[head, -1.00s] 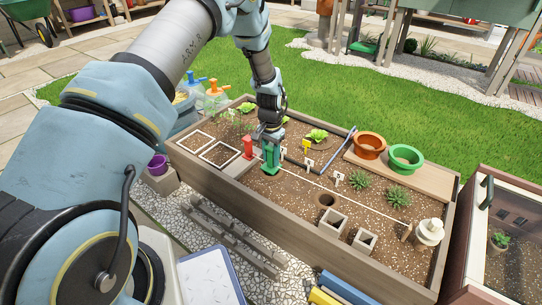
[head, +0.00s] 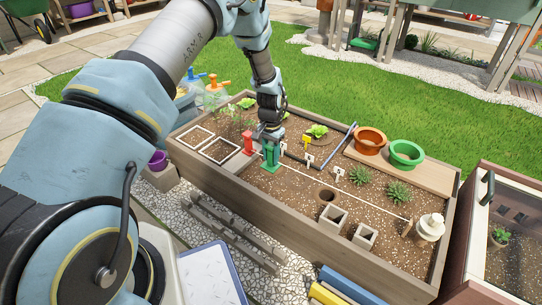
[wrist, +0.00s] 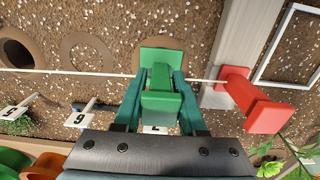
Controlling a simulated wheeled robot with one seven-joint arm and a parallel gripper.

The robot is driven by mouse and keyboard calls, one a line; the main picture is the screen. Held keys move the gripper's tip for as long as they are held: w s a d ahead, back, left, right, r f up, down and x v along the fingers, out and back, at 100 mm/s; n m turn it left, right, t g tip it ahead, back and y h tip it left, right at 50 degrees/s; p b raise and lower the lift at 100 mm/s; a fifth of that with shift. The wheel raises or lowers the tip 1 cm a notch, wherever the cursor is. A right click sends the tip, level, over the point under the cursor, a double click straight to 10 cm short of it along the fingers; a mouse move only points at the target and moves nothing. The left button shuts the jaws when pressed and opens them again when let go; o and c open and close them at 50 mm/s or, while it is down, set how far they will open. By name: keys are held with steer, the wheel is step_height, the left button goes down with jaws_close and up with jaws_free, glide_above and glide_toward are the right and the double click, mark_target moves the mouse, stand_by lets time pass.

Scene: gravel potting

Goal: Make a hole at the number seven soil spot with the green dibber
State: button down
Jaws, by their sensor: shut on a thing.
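My gripper (head: 271,138) is shut on the green dibber (head: 270,156), held upright at the left part of the planting bed. In the wrist view the green dibber (wrist: 161,78) sits between the two fingers, and its block hides its tip. A brown soil spot (wrist: 146,66) shows around and behind the dibber. I cannot tell whether the tip touches the soil. A white number marker (wrist: 155,130) beside this spot is mostly hidden by my gripper. Markers that look like six (wrist: 80,119) and five (wrist: 16,111) stand to its left, upside down in this view.
The red dibber (head: 248,143) stands close left of my gripper on a grey slab. A plain round spot (wrist: 86,52) and an open hole (wrist: 16,48) lie along the white string. Orange (head: 369,140) and green (head: 406,154) pots stand at the back right.

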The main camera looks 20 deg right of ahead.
steer(key=shift+r+p, duration=3.9)
steer(key=shift+r, duration=1.15)
step_height(320, 180, up, 5)
steer(key=p, duration=0.4)
